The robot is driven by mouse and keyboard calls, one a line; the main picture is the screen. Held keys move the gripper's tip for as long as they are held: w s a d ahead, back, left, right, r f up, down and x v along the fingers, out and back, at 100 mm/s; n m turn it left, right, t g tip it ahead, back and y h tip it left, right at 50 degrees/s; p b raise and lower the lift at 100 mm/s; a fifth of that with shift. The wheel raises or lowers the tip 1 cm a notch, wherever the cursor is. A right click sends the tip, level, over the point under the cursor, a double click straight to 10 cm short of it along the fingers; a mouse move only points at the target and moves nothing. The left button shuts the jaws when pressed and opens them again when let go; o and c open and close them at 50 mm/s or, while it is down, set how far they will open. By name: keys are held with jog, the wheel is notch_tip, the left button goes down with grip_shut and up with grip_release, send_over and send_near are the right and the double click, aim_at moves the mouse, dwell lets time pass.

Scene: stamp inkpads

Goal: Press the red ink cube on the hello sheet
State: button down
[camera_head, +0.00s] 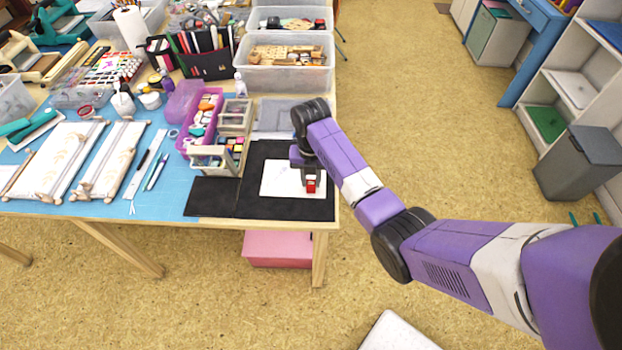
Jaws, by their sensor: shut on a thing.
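A small red ink cube (311,187) shows at the lower end of my gripper (310,181), which points down over the sheet. My gripper is shut on the red cube. The white hello sheet (280,181) lies on the black mat (262,207) at the right end of the table. The cube is over the sheet's right part, near its front edge. I cannot tell whether the cube touches the sheet. No writing is readable on the sheet. My wrist hides part of the sheet's back right corner.
A wooden organiser (212,158) with colored blocks stands left of the sheet. Behind are a grey box (276,115) and a clear bin of wooden stamps (284,80). Scrolls and tools lie on the blue mat (175,195) to the left. The table's right edge is close to my gripper.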

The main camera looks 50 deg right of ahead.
jog(key=shift+r+p, duration=0.6)
jog(key=shift+p, duration=0.2)
dwell(0.6)
notch_tip(320, 180, up, 3)
jog(key=p, duration=0.2)
jog(key=shift+f+p, duration=0.1)
jog(key=shift+p, duration=0.25)
jog(key=shift+r+p, duration=0.65)
jog(key=shift+r, duration=0.7)
